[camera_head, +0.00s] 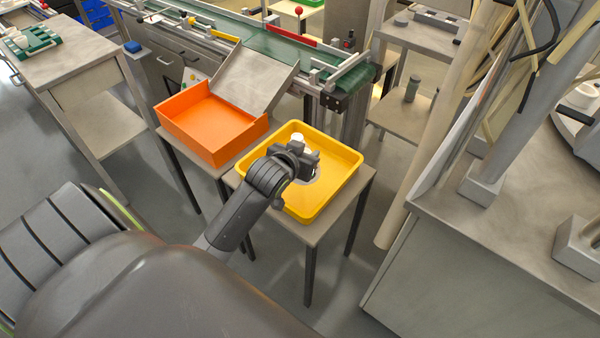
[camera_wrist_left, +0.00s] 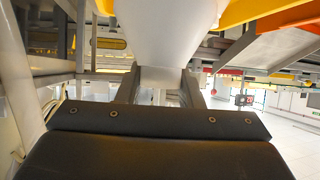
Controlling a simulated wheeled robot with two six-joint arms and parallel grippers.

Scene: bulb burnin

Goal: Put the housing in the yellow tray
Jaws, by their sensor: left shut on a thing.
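The yellow tray (camera_head: 340,187) stands on a small table in the middle of the head view. My left gripper (camera_head: 305,160) is over the tray, reaching in from its near left side. It is shut on the white housing (camera_wrist_left: 172,30), which fills the space between the fingers (camera_wrist_left: 160,88) in the left wrist view. In the head view only small white parts of the housing (camera_head: 298,138) show around the dark gripper. I cannot tell whether the housing touches the tray floor. The visible tray floor is otherwise empty. My right gripper is not in view.
An orange bin (camera_head: 205,125) stands just left of the yellow tray, with a grey sloped chute (camera_head: 255,78) behind it. A green conveyor (camera_head: 290,52) runs behind. A grey cabinet (camera_head: 480,265) stands to the right. A table with parts (camera_head: 70,70) is at far left.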

